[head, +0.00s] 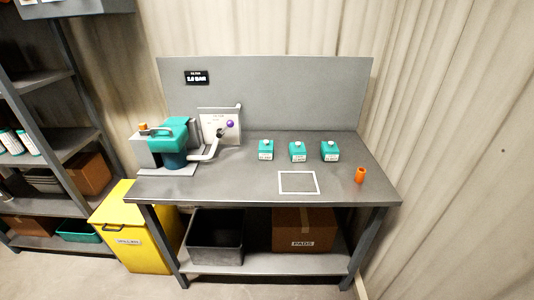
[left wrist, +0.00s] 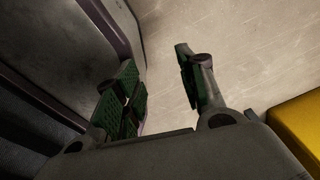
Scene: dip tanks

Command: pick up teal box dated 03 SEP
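Three small teal boxes stand in a row on the grey workbench (head: 225,185) in the head view: a left one (head: 265,149), a middle one (head: 298,151) and a right one (head: 330,151). The label print is too small to read, so I cannot tell which is dated 03 SEP. My left gripper (left wrist: 160,90) shows in the left wrist view, its two fingers apart with nothing between them, above bare floor. It is away from the boxes. My right gripper is not in view.
A teal machine (head: 173,138) with a pipe and lever stands left on the bench. A white square outline (head: 298,174) and an orange cylinder (head: 360,175) are near the front. A yellow bin (head: 126,232) stands left of the bench, beside a shelf rack (head: 50,85).

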